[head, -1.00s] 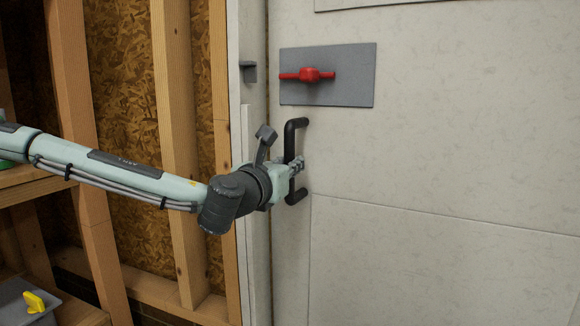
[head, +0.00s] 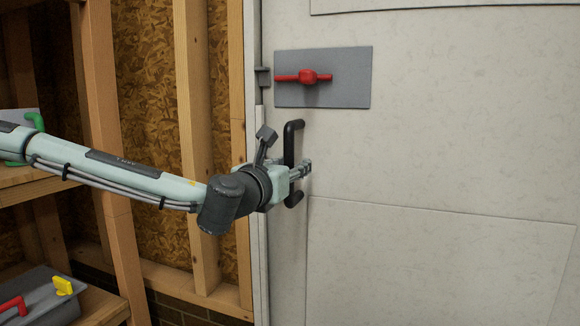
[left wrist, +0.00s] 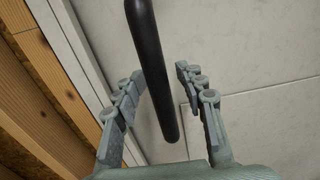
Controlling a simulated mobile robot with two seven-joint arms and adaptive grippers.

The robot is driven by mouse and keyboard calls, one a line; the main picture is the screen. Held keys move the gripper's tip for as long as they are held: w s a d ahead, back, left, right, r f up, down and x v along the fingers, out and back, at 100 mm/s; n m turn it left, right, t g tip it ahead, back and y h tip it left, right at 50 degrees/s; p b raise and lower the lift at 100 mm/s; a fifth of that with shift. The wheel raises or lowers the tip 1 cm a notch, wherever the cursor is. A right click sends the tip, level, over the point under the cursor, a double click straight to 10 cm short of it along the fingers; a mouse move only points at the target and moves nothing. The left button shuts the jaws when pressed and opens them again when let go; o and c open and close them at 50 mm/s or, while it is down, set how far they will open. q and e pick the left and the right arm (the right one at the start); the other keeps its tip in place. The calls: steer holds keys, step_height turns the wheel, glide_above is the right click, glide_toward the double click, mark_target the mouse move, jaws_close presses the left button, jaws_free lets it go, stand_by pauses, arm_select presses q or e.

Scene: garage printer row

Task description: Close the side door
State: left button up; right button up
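The side door (head: 440,150) is a pale panel filling the right of the head view. Its edge now lies close against the pale frame (head: 251,130), with no clear gap showing. A red latch lever (head: 308,77) lies level on a grey plate (head: 350,90), its left end by a grey catch (head: 263,77) on the frame. My left gripper (head: 302,171) is at the black door handle (head: 294,140). In the left wrist view the open fingers (left wrist: 158,95) stand on either side of the handle (left wrist: 150,60), with space showing around it. My right gripper is out of view.
Wooden studs (head: 200,130) and chipboard (head: 150,130) make up the wall left of the frame. A shelf at the left (head: 25,185) holds a grey box (head: 50,292) with red and yellow parts on a lower level.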

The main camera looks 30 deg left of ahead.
arm_select(q)
step_height(320, 180, up, 10)
stand_by(0.6)
steer(key=shift+f, duration=0.1)
stand_by(0.4)
